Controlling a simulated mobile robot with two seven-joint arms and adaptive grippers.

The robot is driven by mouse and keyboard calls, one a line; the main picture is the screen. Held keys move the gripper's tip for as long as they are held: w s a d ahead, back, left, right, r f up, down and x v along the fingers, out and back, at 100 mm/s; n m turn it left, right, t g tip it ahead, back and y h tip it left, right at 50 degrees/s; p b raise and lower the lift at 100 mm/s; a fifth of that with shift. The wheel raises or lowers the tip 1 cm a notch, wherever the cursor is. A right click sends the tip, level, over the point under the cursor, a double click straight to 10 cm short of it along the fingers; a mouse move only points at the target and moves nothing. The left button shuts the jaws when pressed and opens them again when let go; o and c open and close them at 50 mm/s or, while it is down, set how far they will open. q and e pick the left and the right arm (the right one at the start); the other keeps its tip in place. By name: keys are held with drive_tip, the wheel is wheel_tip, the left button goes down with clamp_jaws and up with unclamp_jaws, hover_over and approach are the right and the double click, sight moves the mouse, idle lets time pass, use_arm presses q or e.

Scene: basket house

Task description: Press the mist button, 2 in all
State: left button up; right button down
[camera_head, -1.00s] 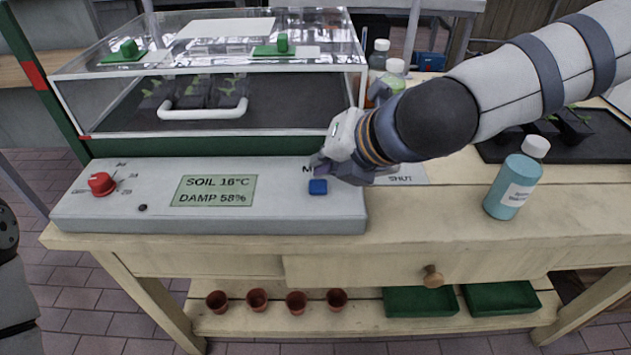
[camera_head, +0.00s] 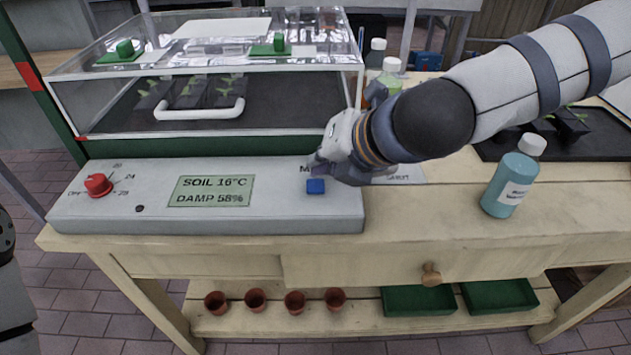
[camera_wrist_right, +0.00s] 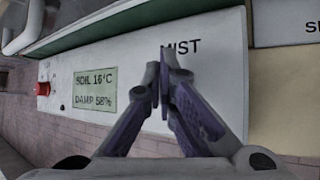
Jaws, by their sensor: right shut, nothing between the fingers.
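The blue mist button (camera_head: 316,187) sits on the front right of the grey control panel (camera_head: 260,215), under the partly covered MIST label. The label also shows in the wrist view (camera_wrist_right: 181,47). My right gripper (camera_head: 318,169) is shut and empty, its fingertips just behind and above the button in the head view. I cannot tell whether they touch the panel. In the wrist view the closed fingertips (camera_wrist_right: 164,75) point at the panel just below the label, and the button is hidden behind the fingers. My left gripper is out of view.
The panel also carries a red knob (camera_head: 98,185) and a display (camera_head: 211,190) reading SOIL 16°C, DAMP 58%. A clear-lidded propagator (camera_head: 205,130) stands behind. A teal bottle (camera_head: 511,178) stands to the right. Bare bench top (camera_head: 420,210) lies between panel and bottle.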

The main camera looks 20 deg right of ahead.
drive_tip(key=shift+f, duration=0.1)
idle(0.4)
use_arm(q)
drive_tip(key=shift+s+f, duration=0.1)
use_arm(e)
drive_tip(key=shift+f, duration=0.35)
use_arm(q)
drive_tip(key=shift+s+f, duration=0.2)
use_arm(e)
drive_tip(key=shift+f, duration=0.5)
drive_tip(key=shift+r, duration=0.1)
idle(0.4)
drive_tip(key=shift+r+p, duration=0.45)
drive_tip(key=shift+r, duration=0.5)
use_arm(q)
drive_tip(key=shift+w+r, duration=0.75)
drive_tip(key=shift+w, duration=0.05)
use_arm(e)
drive_tip(key=shift+f, duration=0.1)
